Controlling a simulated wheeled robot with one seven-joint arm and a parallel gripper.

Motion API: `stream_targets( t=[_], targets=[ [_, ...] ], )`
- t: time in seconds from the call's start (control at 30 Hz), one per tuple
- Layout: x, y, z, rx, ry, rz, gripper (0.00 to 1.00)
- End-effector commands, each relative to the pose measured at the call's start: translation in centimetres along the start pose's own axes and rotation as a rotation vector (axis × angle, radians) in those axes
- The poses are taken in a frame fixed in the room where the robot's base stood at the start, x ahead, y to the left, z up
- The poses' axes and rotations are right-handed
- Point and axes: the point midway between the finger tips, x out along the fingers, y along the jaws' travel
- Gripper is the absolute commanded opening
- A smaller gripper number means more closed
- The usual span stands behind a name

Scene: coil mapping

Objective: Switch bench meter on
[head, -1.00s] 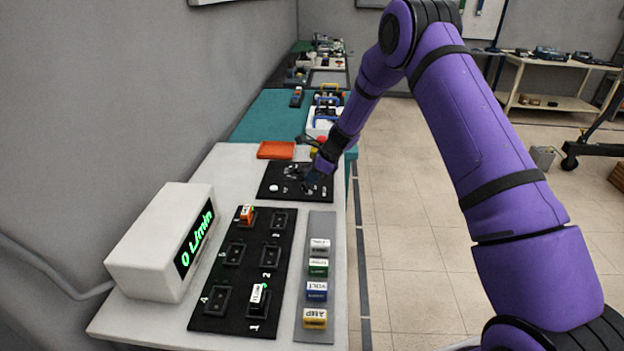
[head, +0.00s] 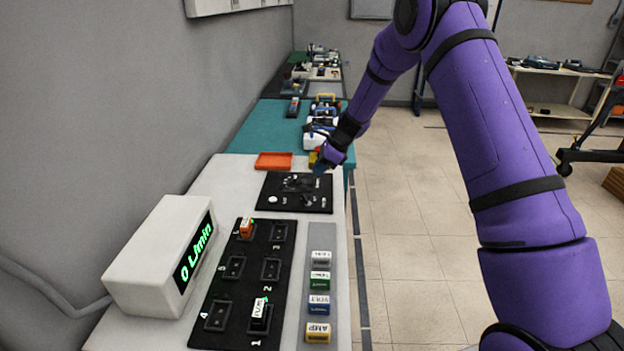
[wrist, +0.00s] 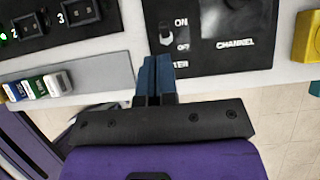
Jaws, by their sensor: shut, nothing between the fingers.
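The black panel (head: 268,202) lies on the white table, with knobs and white lettering. In the wrist view a small grey switch lever (wrist: 166,37) sits on this panel beside the words ON and OFF. It appears nearer OFF, but its exact tilt is unclear. My gripper (wrist: 157,58) is shut and empty, with its blue fingertips just short of the lever and partly over the METER label. In the head view my gripper (head: 320,165) hangs above the panel's far right corner. The white bench meter (head: 150,255) shows a lit green "0 L/min".
A black socket board (head: 215,285) holds an orange plug and a white-labelled plug. A grey strip (head: 322,255) carries several coloured labelled blocks. An orange tray (head: 273,161) lies behind the panel. A yellow block (wrist: 308,38) shows beside it. Floor is open at right.

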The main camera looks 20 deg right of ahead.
Motion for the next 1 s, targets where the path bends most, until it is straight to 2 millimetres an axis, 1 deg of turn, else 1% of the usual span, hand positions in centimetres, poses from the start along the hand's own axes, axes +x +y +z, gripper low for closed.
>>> stream_targets(
  t=[0.03, 0.1, 0.2, 0.33, 0.6, 0.7, 0.77, 0.87, 1.0],
  targets=[
    [-0.8, 0.1, 0.0, 0.0, 0.001, -0.002, 0.0],
    [-1.7, 0.1, 0.1, -0.001, 0.001, -0.002, 0.0],
    [-2.5, 0.2, 0.1, 0.0, 0.0, -0.001, 0.0],
    [-2.9, 0.3, 0.1, 0.0, 0.0, 0.0, 0.0],
    [-2.9, 0.3, 0.1, -0.001, 0.001, 0.0, 0.0],
    [-3.5, 0.5, 0.4, -0.019, 0.003, -0.003, 0.0],
    [-4.5, 0.9, 0.8, -0.049, 0.007, -0.005, 0.0],
    [-7.1, 2.2, 2.0, -0.137, 0.019, -0.013, 0.0],
    [-11.7, 5.0, 3.7, -0.306, 0.048, -0.024, 0.0]
  ],
)
